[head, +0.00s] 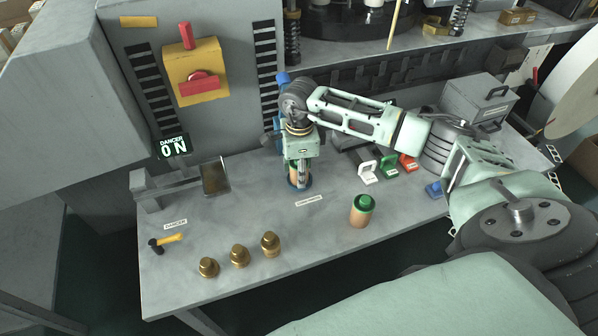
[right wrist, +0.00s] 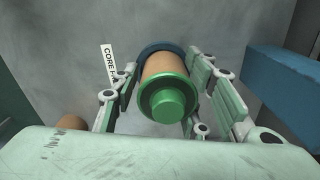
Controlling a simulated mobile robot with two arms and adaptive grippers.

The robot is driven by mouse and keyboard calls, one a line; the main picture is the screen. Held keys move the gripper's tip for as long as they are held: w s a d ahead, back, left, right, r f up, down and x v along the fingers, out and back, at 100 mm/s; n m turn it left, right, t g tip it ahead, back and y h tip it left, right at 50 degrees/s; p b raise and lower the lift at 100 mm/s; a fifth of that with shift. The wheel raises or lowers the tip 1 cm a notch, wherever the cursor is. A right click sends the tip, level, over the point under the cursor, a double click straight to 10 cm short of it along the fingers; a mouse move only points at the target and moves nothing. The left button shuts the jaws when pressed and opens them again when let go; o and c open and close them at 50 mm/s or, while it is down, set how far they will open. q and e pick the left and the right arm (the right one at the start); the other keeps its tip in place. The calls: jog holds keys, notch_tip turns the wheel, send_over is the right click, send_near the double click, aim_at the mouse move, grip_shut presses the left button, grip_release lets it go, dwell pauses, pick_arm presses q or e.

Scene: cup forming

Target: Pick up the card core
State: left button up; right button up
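A brown card core (right wrist: 165,67) with a green cap (right wrist: 168,104) stands in a blue ring-shaped holder (right wrist: 160,47) on the bench. In the head view the core (head: 293,173) is mostly hidden by my right gripper (head: 300,176), which points down over it from above. In the right wrist view the gripper fingers stand on either side of the core, with a gap visible on the left; they look open around it. A second brown core with a green top (head: 361,211) stands to the right on the bench. My left gripper is not in view.
Several brass pieces (head: 239,257) and a hammer (head: 166,241) sit at the front left. White, green and red blocks (head: 388,165) and a grey toolbox (head: 480,101) lie to the right. A control panel with a red lever (head: 186,36) stands behind. The bench front centre is clear.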

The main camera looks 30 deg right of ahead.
jog(key=c, duration=0.7)
